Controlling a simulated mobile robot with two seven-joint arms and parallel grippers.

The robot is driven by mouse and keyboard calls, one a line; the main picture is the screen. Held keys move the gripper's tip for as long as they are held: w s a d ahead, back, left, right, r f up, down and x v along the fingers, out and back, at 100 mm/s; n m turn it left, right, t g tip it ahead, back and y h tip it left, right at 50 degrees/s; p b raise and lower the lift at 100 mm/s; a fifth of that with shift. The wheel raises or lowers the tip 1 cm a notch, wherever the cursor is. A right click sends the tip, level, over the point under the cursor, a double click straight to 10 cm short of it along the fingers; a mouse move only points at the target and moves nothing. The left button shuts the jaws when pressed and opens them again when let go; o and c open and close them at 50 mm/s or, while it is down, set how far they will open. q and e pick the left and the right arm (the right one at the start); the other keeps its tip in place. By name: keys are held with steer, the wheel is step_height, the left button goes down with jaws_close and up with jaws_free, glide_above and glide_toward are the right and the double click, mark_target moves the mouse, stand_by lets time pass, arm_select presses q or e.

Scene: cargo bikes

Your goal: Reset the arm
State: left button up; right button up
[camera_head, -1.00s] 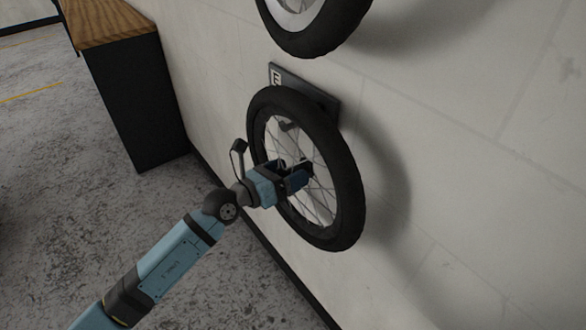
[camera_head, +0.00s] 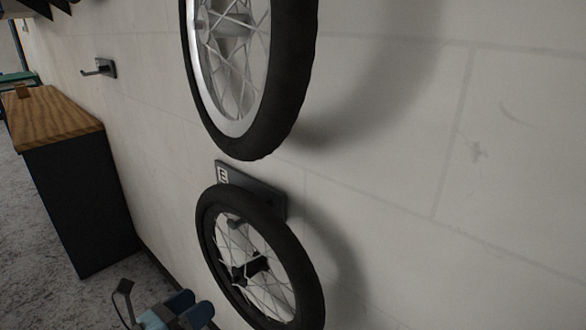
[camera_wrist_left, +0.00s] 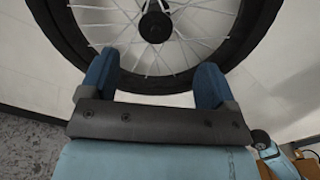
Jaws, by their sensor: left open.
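My left gripper (camera_head: 190,308) is at the bottom of the head view, in front of and below-left of the lower wheel. Its blue fingers are apart. In the left wrist view my left gripper (camera_wrist_left: 152,80) is open, with the wheel's tire ahead of its fingertips and nothing held between them. The lower wheel (camera_head: 207,222) has a black tire and dark hub and hangs on a dark wall plate (camera_head: 262,200) marked E. The wheel also shows in the left wrist view (camera_wrist_left: 150,84). My right gripper is not in view.
Another wheel with a silver rim (camera_head: 300,60) hangs above on the pale wall (camera_head: 500,180). A black cabinet (camera_head: 80,205) with a wooden top (camera_head: 55,125) stands at left. An empty wall hook (camera_head: 100,67) is above it. Grey floor (camera_head: 20,235) lies at left.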

arm_select(q)
steer(key=s+d+f+n+g+y, duration=0.3)
steer(key=s+f+n, duration=0.5)
steer(key=n, duration=1)
steer(key=s+d+f+n+y, duration=0.1)
steer(key=s+f+n+y, duration=0.5)
steer(key=n, duration=1.1)
step_height(320, 180, up, 13)
steer(key=s+a+h+p, duration=0.1)
steer(key=s+p, duration=0.1)
steer(key=p, duration=2.2)
steer(key=shift+s+g+p, duration=0.15)
steer(key=shift+g+p, duration=0.15)
steer(key=shift+p, duration=0.05)
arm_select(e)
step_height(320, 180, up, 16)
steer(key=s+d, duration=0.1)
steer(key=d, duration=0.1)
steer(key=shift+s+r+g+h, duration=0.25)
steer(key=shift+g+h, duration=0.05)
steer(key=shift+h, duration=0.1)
arm_select(q)
steer(key=shift+a+r, duration=0.1)
steer(key=shift+r, duration=0.05)
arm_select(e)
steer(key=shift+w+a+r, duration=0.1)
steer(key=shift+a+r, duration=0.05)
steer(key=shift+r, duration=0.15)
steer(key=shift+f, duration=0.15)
